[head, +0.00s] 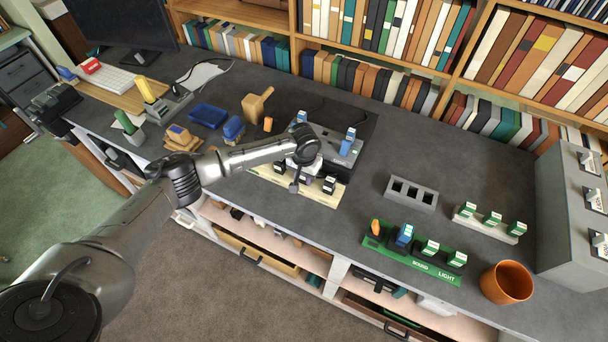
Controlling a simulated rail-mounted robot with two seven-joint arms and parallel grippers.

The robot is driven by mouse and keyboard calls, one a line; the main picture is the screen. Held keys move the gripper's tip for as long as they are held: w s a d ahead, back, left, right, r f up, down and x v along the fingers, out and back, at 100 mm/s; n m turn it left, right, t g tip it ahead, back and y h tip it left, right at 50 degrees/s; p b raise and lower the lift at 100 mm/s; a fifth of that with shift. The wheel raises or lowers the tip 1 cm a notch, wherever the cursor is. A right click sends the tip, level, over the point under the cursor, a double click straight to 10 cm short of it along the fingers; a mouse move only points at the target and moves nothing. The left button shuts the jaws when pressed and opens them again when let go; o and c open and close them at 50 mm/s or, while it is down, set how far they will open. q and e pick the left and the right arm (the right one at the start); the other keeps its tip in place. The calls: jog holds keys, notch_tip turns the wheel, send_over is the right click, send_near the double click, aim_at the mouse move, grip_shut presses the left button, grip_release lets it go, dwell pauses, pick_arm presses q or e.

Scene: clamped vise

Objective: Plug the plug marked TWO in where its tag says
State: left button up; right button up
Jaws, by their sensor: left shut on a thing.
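My left gripper (296,179) is over a pale strip (323,197) near the counter's front edge. It is shut on what looks like a small dark plug, mostly hidden by the gripper and wrist. A black plug with a white top (329,184) stands on the strip to its right. Behind is a dark grey unit (350,158) with a blue plug (348,141). A green strip (408,257) reads SOUND and LIGHT and carries an orange piece (375,227), a blue plug (404,235) and green plugs (430,249). No marking TWO is readable.
A grey block with three openings (410,193), a white strip with green plugs (490,224), an orange cup (506,283) and a tall grey box (565,220) stand to the right. Bookshelves line the back. The counter between unit and grey block is clear.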

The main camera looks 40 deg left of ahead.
pick_arm(q)
jog(key=o, duration=1)
jog(key=shift+a+f, duration=0.1)
notch_tip(320, 180, up, 14)
jog(key=shift+b, duration=1.25)
